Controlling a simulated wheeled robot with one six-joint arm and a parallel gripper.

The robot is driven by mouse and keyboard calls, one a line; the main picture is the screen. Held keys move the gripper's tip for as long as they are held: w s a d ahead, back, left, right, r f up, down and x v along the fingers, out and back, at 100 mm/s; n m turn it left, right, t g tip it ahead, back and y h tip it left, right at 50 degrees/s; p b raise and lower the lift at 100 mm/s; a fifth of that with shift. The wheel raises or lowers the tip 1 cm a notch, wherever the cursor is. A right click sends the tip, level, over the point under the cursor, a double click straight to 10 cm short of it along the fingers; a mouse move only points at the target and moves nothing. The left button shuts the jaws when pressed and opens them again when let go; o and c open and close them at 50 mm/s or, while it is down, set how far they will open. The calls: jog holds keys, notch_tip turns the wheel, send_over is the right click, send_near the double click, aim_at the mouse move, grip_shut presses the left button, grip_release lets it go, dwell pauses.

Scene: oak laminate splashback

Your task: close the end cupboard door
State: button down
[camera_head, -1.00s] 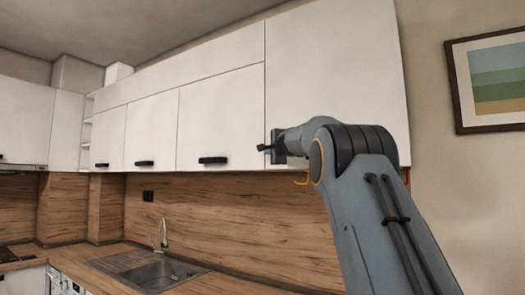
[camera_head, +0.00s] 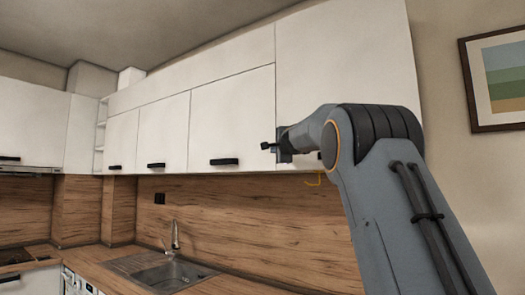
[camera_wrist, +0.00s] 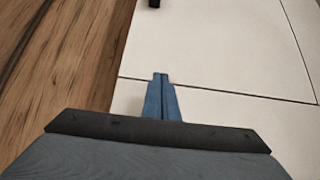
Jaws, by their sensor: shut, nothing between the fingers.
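The end cupboard door (camera_head: 340,60) is the tall white panel at the right end of the wall cupboards. It looks flush with its neighbour, with only a thin dark seam between them. My gripper (camera_head: 268,146) is at the door's lower left edge, beside that seam. In the wrist view my gripper (camera_wrist: 160,78) is shut and empty, its blue fingertips over the seam. I cannot tell whether they touch the door. The end door also shows in the wrist view (camera_wrist: 215,115).
The neighbouring white door (camera_head: 232,115) has a black bar handle (camera_head: 224,162). A wooden splashback (camera_head: 230,215), a sink (camera_head: 170,274) and a tap (camera_head: 175,235) lie below. A framed picture (camera_head: 500,80) hangs on the wall at the right.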

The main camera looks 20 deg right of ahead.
jog(key=s+a, duration=0.6)
jog(key=a, duration=0.2)
jog(key=shift+s+r+b, duration=0.15)
jog(key=shift+b, duration=0.25)
jog(key=shift+a, duration=0.15)
jog(key=s+a+f+n+g+y, duration=0.1)
jog(key=s+a+f+n+g, duration=0.25)
jog(key=f, duration=0.95)
jog(key=s+a+f+n+g+y, duration=0.1)
jog(key=s+a+f+n+g, duration=0.3)
jog(key=f, duration=0.9)
jog(key=s+f+n+g, duration=0.1)
jog(key=s+f+n, duration=0.35)
jog(key=f, duration=0.85)
jog(key=s+f+n+g, duration=0.2)
jog(key=s+f, duration=0.6)
jog(key=s, duration=0.3)
jog(key=s+a+f+n+g, duration=0.1)
jog(key=s+f+n+g, duration=0.1)
jog(key=s+f, duration=0.6)
jog(key=s+f+n+g, duration=0.3)
jog(key=s+f, duration=0.5)
jog(key=s, duration=0.6)
jog(key=shift+s+a+g+b, duration=0.3)
jog(key=shift+s+g+b, duration=0.1)
jog(key=shift+g, duration=0.15)
